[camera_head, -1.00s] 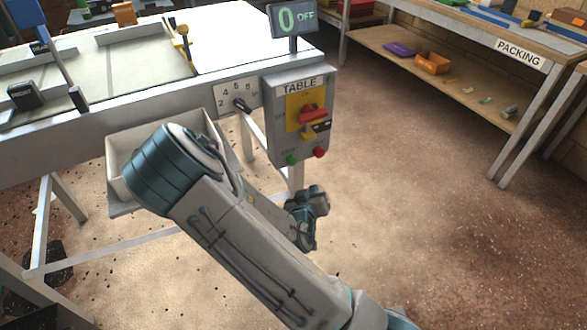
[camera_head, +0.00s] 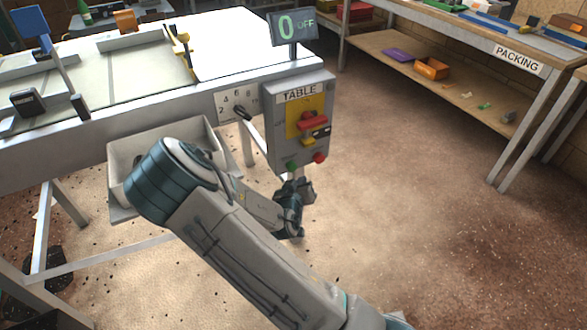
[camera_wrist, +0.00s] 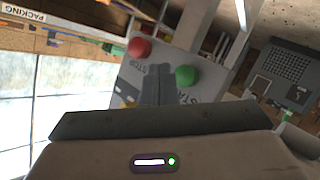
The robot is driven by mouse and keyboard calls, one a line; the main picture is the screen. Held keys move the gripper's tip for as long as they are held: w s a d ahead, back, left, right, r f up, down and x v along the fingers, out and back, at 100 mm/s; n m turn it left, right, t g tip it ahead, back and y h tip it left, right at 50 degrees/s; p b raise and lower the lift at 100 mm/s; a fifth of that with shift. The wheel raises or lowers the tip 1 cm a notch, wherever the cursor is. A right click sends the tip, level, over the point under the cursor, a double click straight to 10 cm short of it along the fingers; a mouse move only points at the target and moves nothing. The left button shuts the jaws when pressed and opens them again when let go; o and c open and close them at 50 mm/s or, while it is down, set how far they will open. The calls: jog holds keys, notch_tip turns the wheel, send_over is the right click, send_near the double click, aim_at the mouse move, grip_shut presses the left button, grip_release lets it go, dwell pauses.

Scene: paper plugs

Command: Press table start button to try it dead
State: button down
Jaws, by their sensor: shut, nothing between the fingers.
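The grey TABLE control box (camera_head: 272,130) hangs at the table's front right corner. Its green start button (camera_head: 291,165) is at the lower left and its red stop button (camera_head: 319,158) at the lower right. My gripper (camera_head: 306,188) is just below the box, apart from the buttons as far as I can see. In the wrist view, the green button (camera_wrist: 186,76) and the red button (camera_wrist: 139,47) lie beyond the shut, empty fingers (camera_wrist: 158,82).
On the box, a red switch handle (camera_head: 313,119) has a yellow piece and a dark tag at it. A numbered dial (camera_head: 238,105) sits left of the box. A pale bin (camera_head: 118,165) is under the table edge. Open floor lies right, before the packing bench (camera_head: 520,58).

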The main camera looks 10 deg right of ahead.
jog(key=shift+w+a, duration=0.2)
jog(key=shift+w, duration=0.35)
jog(key=shift+w+a, duration=0.15)
jog(key=shift+w, duration=0.4)
jog(key=shift+w, duration=0.15)
dwell(1.2)
jog(key=shift+w+a, duration=0.1)
jog(key=shift+w, duration=0.15)
jog(key=shift+w+a, duration=0.15)
jog(key=shift+w, duration=0.3)
dwell(0.7)
dwell(0.3)
jog(key=shift+s+d, duration=0.25)
jog(key=shift+s, duration=0.6)
jog(key=s, duration=0.1)
jog(key=s+d, duration=0.1)
jog(key=s, duration=0.2)
jog(key=shift+s+d+b, duration=0.3)
jog(key=shift+s+b, duration=0.1)
